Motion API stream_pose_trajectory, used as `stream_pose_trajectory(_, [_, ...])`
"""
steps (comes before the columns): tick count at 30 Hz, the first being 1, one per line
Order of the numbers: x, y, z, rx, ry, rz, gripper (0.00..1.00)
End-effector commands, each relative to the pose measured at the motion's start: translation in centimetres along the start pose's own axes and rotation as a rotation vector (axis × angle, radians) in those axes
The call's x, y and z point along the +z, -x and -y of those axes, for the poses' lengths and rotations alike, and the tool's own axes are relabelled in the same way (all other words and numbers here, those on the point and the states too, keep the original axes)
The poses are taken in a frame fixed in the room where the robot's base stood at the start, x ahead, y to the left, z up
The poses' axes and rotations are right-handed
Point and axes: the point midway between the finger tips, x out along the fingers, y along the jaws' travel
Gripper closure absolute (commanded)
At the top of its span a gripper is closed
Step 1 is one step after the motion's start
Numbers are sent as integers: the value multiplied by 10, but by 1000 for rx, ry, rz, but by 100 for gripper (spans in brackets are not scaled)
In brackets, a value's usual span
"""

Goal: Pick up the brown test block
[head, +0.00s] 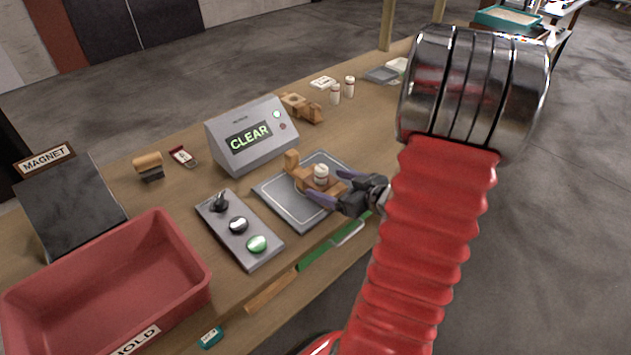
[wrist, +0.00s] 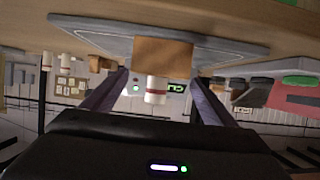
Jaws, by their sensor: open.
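A brown block (head: 305,181) lies on the grey detector plate (head: 279,203), with a raised part at its left end. A small white bottle with a red band (head: 321,172) appears at the block in the head view. My gripper (head: 325,187) reaches in from the right, low over the plate, its purple fingers open on either side of the block's near end. In the wrist view, which is upside down, the block (wrist: 163,53) shows between and beyond the fingertips, with the bottle (wrist: 156,88) between the fingers. Whether the fingers touch the block is unclear.
The detector box (head: 250,138) reading CLEAR stands behind the plate. A button panel (head: 240,228) lies left of it, and a red bin (head: 110,285) is at front left.

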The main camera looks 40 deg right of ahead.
Motion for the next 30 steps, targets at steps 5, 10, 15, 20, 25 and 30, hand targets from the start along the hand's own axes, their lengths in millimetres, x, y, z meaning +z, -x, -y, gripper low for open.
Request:
stream_pose_trajectory(5, [0, -18, 1, -2, 1, 1, 20])
stream_pose_trajectory(10, [0, -20, 0, 0, 1, 0, 20])
stream_pose_trajectory(15, [0, -20, 0, 0, 1, 0, 20])
stream_pose_trajectory(20, [1, -26, 0, -3, 1, 1, 20])
stream_pose_trajectory(25, [2, -46, -1, -5, 1, 2, 20])
stream_pose_trajectory(30, [3, -66, -2, -3, 1, 1, 20])
